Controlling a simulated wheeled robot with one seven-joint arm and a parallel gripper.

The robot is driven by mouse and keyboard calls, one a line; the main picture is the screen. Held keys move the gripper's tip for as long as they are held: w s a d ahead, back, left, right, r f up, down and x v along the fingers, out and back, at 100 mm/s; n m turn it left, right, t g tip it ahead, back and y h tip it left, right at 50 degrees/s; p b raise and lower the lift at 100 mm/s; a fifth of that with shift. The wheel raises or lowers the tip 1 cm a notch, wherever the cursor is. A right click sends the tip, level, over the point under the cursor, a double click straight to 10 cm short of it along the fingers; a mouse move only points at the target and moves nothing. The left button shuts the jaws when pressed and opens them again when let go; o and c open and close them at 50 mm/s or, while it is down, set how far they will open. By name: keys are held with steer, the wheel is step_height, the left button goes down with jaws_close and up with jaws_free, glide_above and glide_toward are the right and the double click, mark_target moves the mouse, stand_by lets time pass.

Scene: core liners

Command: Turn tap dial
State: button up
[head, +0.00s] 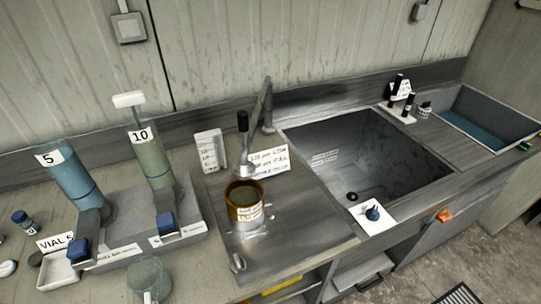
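Two upright cylinders stand at left in the head view: a blue one marked 5 (72,177) and a green one marked 10 (151,160). Each has a dark spout at its foot with a blue dial, one on the left (80,249) and one on the right (165,222). A grey metal tap (266,103) with a black-topped lever stands at the sink's left edge. Another small blue knob (373,212) sits on a white card at the sink's front edge. I cannot tell which dial the task means. My gripper is not in view.
A brown-rimmed can (245,204) stands on a metal plate beside the sink (350,160). A clear glass cup (149,279) is near the front edge. A white tray (62,270) lies under the left spout. A blue-bottomed basin (490,120) is at right.

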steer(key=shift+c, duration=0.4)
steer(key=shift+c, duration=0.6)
